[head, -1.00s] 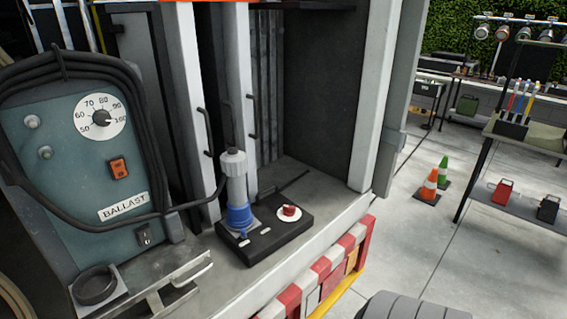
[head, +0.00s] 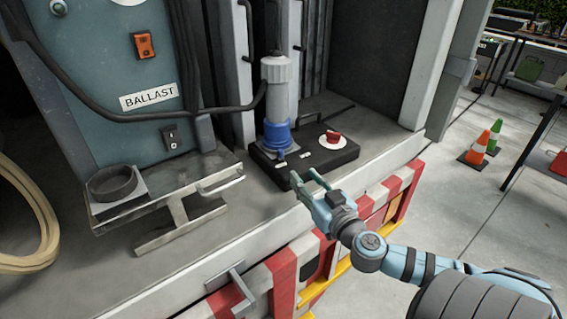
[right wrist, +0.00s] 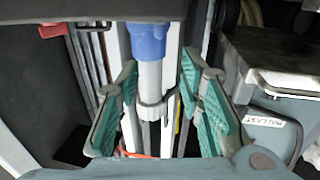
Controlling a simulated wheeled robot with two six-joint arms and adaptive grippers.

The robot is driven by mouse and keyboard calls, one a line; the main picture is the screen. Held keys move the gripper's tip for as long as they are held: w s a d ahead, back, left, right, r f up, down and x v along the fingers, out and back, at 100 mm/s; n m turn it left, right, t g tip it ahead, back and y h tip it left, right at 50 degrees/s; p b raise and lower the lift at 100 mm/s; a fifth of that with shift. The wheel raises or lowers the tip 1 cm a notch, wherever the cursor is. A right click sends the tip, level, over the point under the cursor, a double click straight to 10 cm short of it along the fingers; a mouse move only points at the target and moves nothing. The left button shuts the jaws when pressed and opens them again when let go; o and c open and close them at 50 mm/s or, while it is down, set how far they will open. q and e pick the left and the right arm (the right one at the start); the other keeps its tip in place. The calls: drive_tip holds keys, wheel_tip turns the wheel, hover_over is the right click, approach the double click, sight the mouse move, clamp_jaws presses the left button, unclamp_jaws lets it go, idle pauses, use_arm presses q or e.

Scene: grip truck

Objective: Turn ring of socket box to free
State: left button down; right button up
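The black socket box (head: 312,157) sits on the truck bed's ledge. A blue ring (head: 278,135) is at the base of the upright grey plug (head: 281,92) on its left part. A red knob (head: 333,137) on a white disc is to the right. My right gripper (head: 310,180) is open and empty, just in front of the box, apart from the ring. In the right wrist view the picture is upside down: the blue ring (right wrist: 147,40) is at the top, between and beyond the open teal-padded fingers. My left gripper is not in view.
A dark cable (head: 140,115) runs from the plug to the left. A BALLAST cabinet (head: 120,60) and a metal bracket (head: 175,212) stand left of the box. Traffic cones (head: 480,150) are on the floor at right. The ledge in front of the box is clear.

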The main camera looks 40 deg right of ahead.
sight(282, 152)
drive_tip(key=p+x, duration=0.1)
drive_tip(key=x, duration=1)
drive_tip(key=shift+w, duration=0.3)
drive_tip(key=shift+w+d, duration=0.2)
drive_tip(key=shift+w, duration=0.05)
